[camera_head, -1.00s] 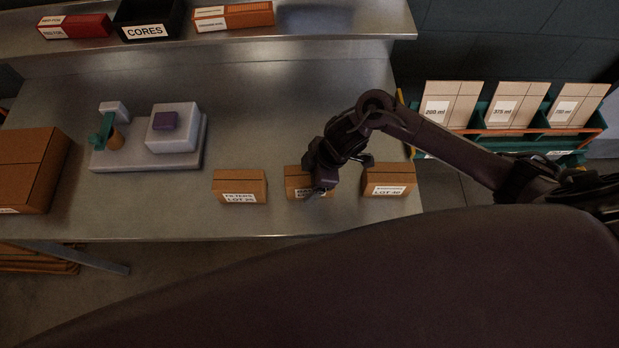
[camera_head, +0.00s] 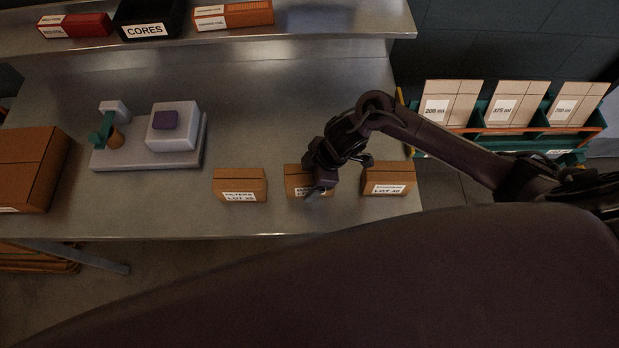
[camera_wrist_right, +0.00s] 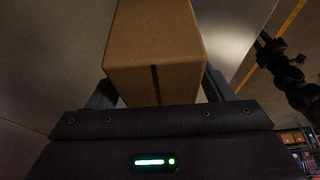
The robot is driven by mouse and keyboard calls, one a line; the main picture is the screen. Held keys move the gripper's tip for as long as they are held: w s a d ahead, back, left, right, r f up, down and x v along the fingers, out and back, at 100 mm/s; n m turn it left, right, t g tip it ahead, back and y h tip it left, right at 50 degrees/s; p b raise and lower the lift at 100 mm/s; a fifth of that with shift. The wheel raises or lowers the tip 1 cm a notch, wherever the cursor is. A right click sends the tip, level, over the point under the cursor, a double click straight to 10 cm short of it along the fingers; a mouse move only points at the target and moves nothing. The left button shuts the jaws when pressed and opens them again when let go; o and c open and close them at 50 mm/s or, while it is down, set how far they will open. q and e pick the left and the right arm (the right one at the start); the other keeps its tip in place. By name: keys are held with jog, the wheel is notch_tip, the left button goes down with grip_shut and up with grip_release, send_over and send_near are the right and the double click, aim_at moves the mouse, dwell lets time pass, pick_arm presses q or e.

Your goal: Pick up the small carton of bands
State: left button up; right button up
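Three small brown cartons stand in a row near the table's front edge. The middle carton (camera_head: 294,178) is partly covered by my right gripper (camera_head: 318,188), and its white label is too hidden to read. In the right wrist view this carton (camera_wrist_right: 155,50) fills the space between the two fingers of my right gripper (camera_wrist_right: 160,92). One finger lies along each side; whether they press on it I cannot tell. The carton appears to rest on the table. My left gripper is not in view.
A carton labelled FILTERS (camera_head: 239,183) stands to the left and a LOT 40 carton (camera_head: 388,178) close on the right. A grey fixture (camera_head: 150,155) and a large brown box (camera_head: 30,165) are further left. A shelf (camera_head: 330,20) with boxes runs behind.

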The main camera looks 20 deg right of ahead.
jog(key=c, duration=1)
jog(key=shift+c, duration=0.3)
jog(key=shift+r, duration=0.15)
